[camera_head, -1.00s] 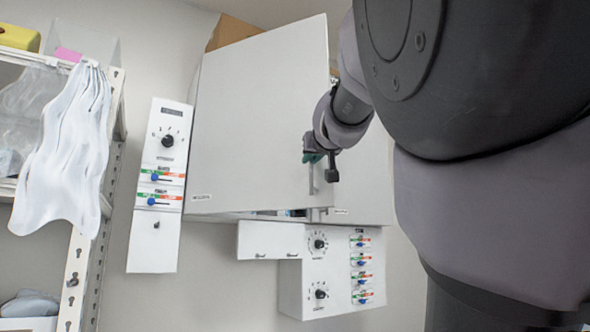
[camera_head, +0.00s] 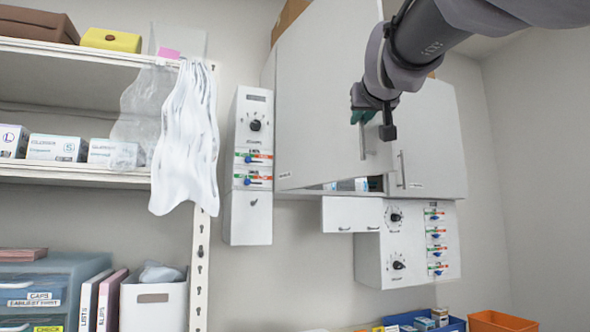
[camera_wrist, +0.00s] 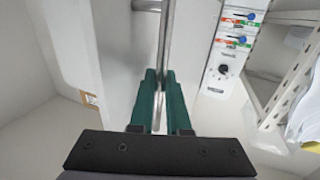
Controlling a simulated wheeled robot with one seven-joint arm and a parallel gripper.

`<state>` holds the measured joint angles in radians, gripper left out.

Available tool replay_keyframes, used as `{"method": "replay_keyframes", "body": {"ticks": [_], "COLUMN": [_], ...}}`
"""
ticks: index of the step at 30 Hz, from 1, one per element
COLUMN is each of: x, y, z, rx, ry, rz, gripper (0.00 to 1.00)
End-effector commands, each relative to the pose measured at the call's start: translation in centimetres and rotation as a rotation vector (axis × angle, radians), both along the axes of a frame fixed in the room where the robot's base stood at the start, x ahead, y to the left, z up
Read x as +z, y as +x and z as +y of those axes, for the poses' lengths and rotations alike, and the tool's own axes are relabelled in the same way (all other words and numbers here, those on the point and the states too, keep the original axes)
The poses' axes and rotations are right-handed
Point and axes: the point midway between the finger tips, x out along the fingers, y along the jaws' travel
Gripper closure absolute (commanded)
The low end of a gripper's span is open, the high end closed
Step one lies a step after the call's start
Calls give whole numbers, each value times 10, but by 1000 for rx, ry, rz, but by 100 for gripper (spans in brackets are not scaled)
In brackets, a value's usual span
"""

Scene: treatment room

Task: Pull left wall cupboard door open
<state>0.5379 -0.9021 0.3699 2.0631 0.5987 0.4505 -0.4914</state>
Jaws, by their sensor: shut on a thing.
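The left wall cupboard door (camera_head: 325,95) is a plain white panel, partly open. Its free edge is swung out from the cupboard, and boxes show in the gap below it. My gripper (camera_head: 362,114) is at the upper part of its vertical bar handle (camera_head: 363,143). In the wrist view, my gripper's green fingers (camera_wrist: 163,95) are shut on the metal handle (camera_wrist: 166,45), which runs between them. The right cupboard door (camera_head: 435,140) is shut, with its own handle (camera_head: 403,168). My arm hides the top right of the left door.
A white control panel (camera_head: 250,165) is on the wall left of the cupboard, and another (camera_head: 395,255) is below it. A shelf unit (camera_head: 200,240) with a hanging white cloth (camera_head: 187,140) stands at left. Blue (camera_head: 450,322) and orange bins (camera_head: 500,321) are below.

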Motion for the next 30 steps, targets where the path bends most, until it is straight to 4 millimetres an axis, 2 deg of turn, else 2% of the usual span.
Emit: {"method": "replay_keyframes", "body": {"ticks": [12,13,14,15,25,30], "x": [2,2,2,2,1,2], "y": [-1,-1,-1,-1,-2,-22], "z": [3,3,3,3,3,4], "rx": [4,4,4,4,3,4], "ry": [-1,-1,-1,-1,-1,-2], "rz": [-4,-4,-4,-4,-2,-7], "gripper": [100,74,62,56,56,56]}}
